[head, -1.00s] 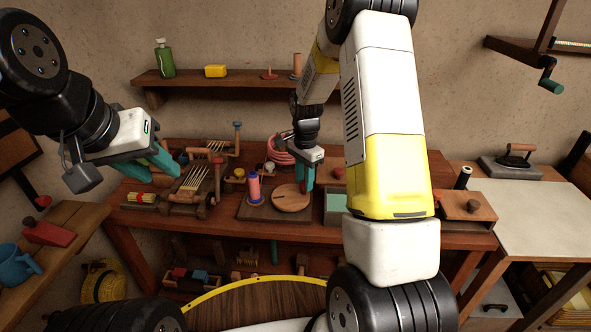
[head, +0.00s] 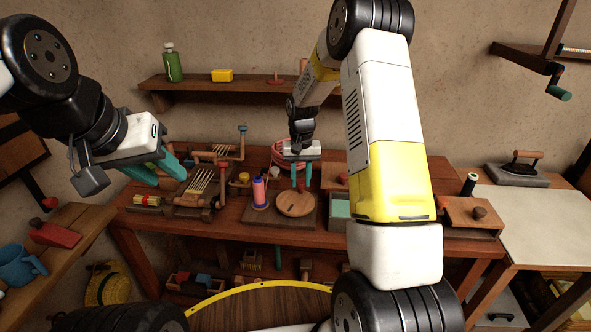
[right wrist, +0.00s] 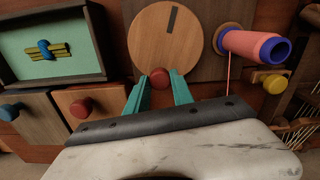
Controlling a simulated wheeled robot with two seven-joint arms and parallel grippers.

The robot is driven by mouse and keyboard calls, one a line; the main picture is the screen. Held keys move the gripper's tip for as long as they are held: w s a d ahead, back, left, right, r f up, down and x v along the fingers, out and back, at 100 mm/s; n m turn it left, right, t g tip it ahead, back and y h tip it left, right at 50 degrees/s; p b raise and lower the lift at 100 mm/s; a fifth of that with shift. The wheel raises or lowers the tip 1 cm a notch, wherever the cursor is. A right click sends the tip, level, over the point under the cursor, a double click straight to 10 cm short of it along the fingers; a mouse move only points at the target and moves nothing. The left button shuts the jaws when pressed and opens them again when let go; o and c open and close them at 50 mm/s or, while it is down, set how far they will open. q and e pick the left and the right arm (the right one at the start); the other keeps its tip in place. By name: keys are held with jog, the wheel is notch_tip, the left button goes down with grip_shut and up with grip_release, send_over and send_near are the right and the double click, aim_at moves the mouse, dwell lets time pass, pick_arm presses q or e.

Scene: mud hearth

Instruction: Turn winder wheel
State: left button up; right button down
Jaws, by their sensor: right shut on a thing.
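The winder wheel is a round wooden disc (head: 296,204) lying on a wooden board on the workbench, with a dark slot mark. It also fills the top middle of the right wrist view (right wrist: 150,40). A red knob (right wrist: 160,78) stands at the wheel's edge. My right gripper (head: 301,182) points down at the wheel's far edge, its teal fingers on both sides of the knob and shut on it. A pink and blue thread spool (head: 259,193) stands beside the wheel, with a thread running from it. My left gripper (head: 165,172) is open and empty above the bench's left end.
A green-lined tray (head: 340,208) sits right of the wheel. Wooden frames with pegs (head: 200,190) stand left of the spool. A wall shelf (head: 250,86) hangs behind the bench. A wooden box (head: 470,216) stands at the right end. My right arm hides part of the bench.

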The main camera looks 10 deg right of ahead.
aim_at(282, 200)
jog(key=n, duration=0.2)
jog(key=a+n, duration=0.2)
jog(key=n, duration=0.1)
jog(key=shift+w+n, duration=0.3)
jog(key=shift+w, duration=0.1)
jog(key=n, duration=0.1)
jog(key=a+n, duration=0.1)
jog(key=n, duration=0.1)
jog(key=a+n, duration=0.1)
jog(key=n, duration=0.1)
jog(key=shift+s, duration=0.15)
jog(key=n, duration=0.2)
jog(key=a+n, duration=0.1)
jog(key=n, duration=0.1)
jog(key=s+n, duration=0.1)
jog(key=shift+s+a+n, duration=0.1)
jog(key=shift+a+n, duration=0.3)
jog(key=shift+s+a+n, duration=0.2)
jog(key=shift+s+n, duration=0.2)
jog(key=shift+n, duration=0.75)
jog(key=shift+s+a+n, duration=0.2)
jog(key=shift+s+n, duration=0.2)
jog(key=shift+n, duration=0.75)
jog(key=c, duration=1.1)
grip_release()
